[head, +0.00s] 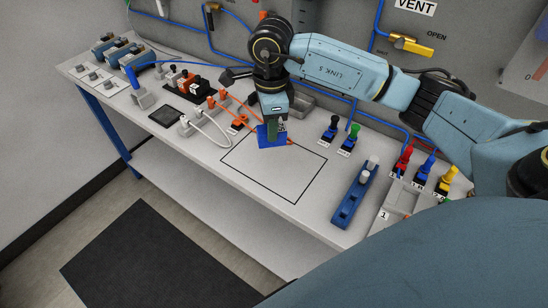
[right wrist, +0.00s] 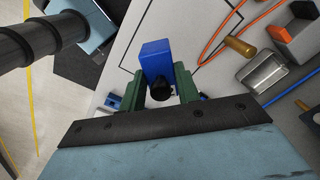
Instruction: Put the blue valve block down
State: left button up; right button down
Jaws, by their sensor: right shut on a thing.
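The blue valve block (head: 268,138) is in my right gripper (head: 277,125), over the back edge of a black-outlined rectangle (head: 312,186) on the grey bench. In the right wrist view the blue block (right wrist: 156,55) sits between the two green fingers (right wrist: 160,90), with a dark round knob on its near side. The right gripper points down and is shut on the block. I cannot tell whether the block touches the bench top. The outline's inside looks bare in front of the block. My left gripper is not in view.
An orange cable (head: 240,103) and white cable (head: 211,131) lie left of the outline. Black and green knobs (head: 343,135) stand behind it on the right. A blue holder (head: 352,200) stands at its right. Red, blue and yellow valves (head: 425,168) stand farther right.

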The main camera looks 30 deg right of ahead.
aim_at(283, 123)
jog(key=m, duration=0.1)
jog(key=d+m, duration=0.1)
jog(key=m, duration=0.1)
jog(key=d+m, duration=0.1)
jog(key=m, duration=0.1)
jog(key=shift+f, duration=0.15)
jog(key=m, duration=0.1)
jog(key=d+m, duration=0.1)
jog(key=m, duration=0.1)
jog(key=shift+d+f+m, duration=0.15)
jog(key=shift+d+m, duration=0.1)
jog(key=shift+m, duration=0.15)
notch_tip(283, 123, down, 5)
jog(key=shift+d+f+p, duration=0.1)
jog(key=shift+f+p, duration=0.05)
jog(key=shift+p, duration=0.2)
jog(key=shift+f, duration=2.4)
jog(key=shift+f, duration=0.1)
jog(key=c, duration=1.5)
grip_release()
jog(key=shift+f, duration=0.1)
jog(key=o, duration=0.5)
